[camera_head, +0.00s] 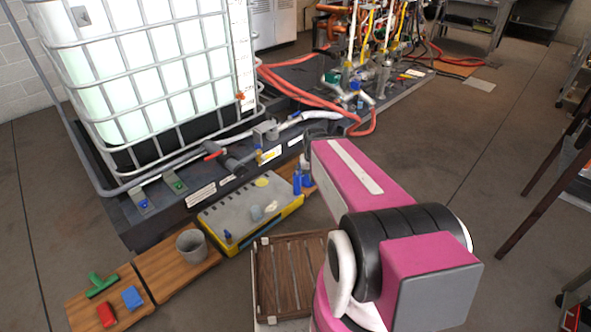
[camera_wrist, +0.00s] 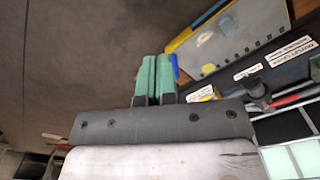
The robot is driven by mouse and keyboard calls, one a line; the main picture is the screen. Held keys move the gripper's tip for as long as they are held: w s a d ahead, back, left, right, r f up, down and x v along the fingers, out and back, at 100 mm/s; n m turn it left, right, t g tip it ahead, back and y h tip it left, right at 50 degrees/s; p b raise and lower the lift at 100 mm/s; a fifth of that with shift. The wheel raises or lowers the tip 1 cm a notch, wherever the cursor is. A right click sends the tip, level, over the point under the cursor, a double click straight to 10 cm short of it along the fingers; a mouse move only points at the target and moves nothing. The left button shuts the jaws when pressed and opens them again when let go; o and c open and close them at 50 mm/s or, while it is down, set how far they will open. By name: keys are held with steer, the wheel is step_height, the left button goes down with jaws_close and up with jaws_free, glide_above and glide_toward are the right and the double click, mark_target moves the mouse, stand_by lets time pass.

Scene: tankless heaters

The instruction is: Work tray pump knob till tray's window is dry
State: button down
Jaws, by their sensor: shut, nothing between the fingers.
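A black tray (camera_head: 165,215) lies under the large caged tank. On its top are a blue knob (camera_head: 144,204), a green knob (camera_head: 179,186), a dark fitting with a red handle (camera_head: 228,157) and a grey box (camera_head: 265,131). I cannot tell which part is the pump knob or which is the window. My gripper (camera_wrist: 154,78) is shut and empty, its green fingers together in the wrist view. In the head view my pink arm mostly hides it. The red-handled fitting (camera_wrist: 258,91) shows to the right of the fingers in the wrist view, apart from them.
Blue bottles (camera_head: 301,181), a grey cup (camera_head: 191,245) and a slatted wooden crate (camera_head: 290,270) are close by. Open floor (camera_head: 450,140) lies right.

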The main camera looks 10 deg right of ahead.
steer(key=m+t+y, duration=0.6)
steer(key=m+y, duration=0.1)
steer(key=m, duration=1.1)
glide_above(297, 167)
step_height(297, 167, down, 14)
steer(key=shift+s+r, duration=0.1)
steer(key=shift+r, duration=0.1)
steer(key=shift+f, duration=0.1)
steer(key=shift+n, duration=0.3)
steer(key=shift+f, duration=4.3)
steer(key=shift+f, duration=0.15)
steer(key=shift+f, duration=0.25)
